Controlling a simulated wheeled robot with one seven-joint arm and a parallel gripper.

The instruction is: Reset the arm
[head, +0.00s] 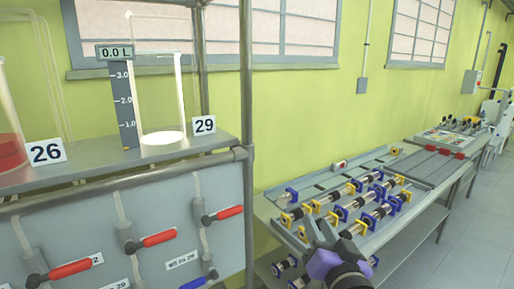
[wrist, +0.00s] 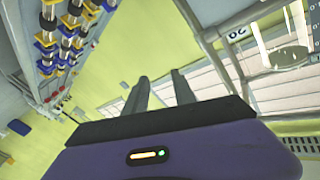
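My arm, dark with a purple gripper body, reaches up from the bottom of the head view. My gripper (head: 326,235) shows in front of the near edge of the parts table. In the wrist view the two grey fingers of my gripper (wrist: 159,80) stand apart with nothing between them, so it is open and empty. The fingers point toward the wall and window in that view. The rest of my arm is mostly out of view.
A table (head: 268,207) holds several glass tubes with blue and yellow end pieces. At left, a shelf (head: 105,168) carries glass reactor 29 (head: 160,108) reading 0.0 L and reactor 26 with red liquid (head: 10,150). Red-handled valves (head: 158,239) line the panel below. Floor (head: 470,215) is clear at right.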

